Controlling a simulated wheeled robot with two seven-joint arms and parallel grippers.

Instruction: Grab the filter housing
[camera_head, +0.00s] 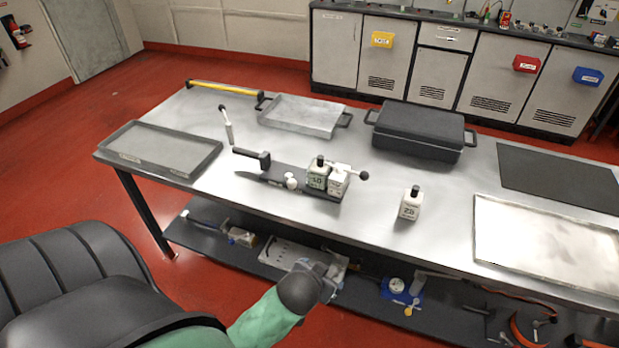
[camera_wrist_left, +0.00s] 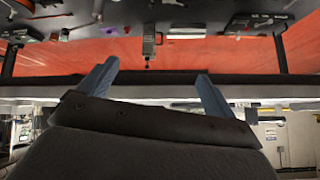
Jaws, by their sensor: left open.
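My left gripper (camera_head: 326,272) is in front of the table's near edge, over the lower shelf in the head view. In the left wrist view its two blue-grey fingers (camera_wrist_left: 155,85) are spread apart with nothing between them. No part is clearly recognisable as the filter housing. A white block-like canister with a black cap (camera_head: 410,204) stands alone on the tabletop, up and right of the gripper. Two similar labelled units, a left one (camera_head: 318,175) and a right one (camera_head: 338,183), stand side by side on a dark holder. My right gripper is not in view.
The steel table (camera_head: 380,235) carries a grey tray (camera_head: 160,150), a pale tray (camera_head: 300,115), a closed black case (camera_head: 418,130) and a steel tray (camera_head: 550,245). The lower shelf (camera_head: 205,238) holds tools and parts. Bare tabletop surrounds the lone canister.

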